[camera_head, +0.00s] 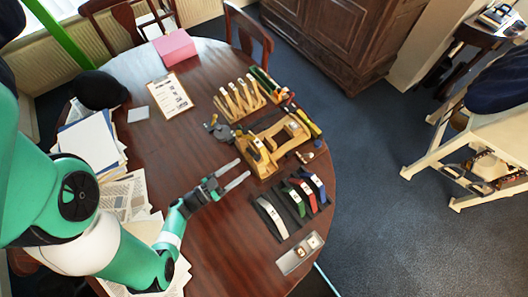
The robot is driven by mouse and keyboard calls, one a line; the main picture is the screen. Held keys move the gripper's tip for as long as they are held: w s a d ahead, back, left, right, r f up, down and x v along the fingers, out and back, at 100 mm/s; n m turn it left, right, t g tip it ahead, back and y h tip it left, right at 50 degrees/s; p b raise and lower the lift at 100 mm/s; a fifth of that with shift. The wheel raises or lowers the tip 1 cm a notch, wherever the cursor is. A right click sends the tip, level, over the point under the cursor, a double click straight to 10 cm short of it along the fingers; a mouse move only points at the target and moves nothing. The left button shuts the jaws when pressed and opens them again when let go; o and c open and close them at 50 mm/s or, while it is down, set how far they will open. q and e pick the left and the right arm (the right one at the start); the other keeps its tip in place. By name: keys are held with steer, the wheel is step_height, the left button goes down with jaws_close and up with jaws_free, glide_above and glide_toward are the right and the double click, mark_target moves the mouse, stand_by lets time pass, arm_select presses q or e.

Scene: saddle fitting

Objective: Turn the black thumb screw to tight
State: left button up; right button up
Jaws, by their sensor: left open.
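A yellow wooden fixture (287,133) stands on the right part of the round table. A small dark part (255,156) shows at its left end; it is too small to tell whether this is the black thumb screw. My left gripper (243,167) is over the table, just left of and in front of the fixture. Its two long fingers are parallel and spread apart, pointing toward the fixture, with nothing between them. The fingers look clear of the fixture. My right gripper is not in view.
Behind the fixture is a wooden rack (239,101) of pale pieces. In front lie several coloured pieces on a dark mat (289,203) and a grey tray (300,254). The table's middle is clear.

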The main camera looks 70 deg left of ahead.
mark_target(253, 154)
arm_select(q)
steer(key=b+x, duration=0.2)
steer(key=x, duration=0.9)
steer(key=shift+w, duration=0.3)
steer(key=shift+c, duration=0.3)
jaws_close()
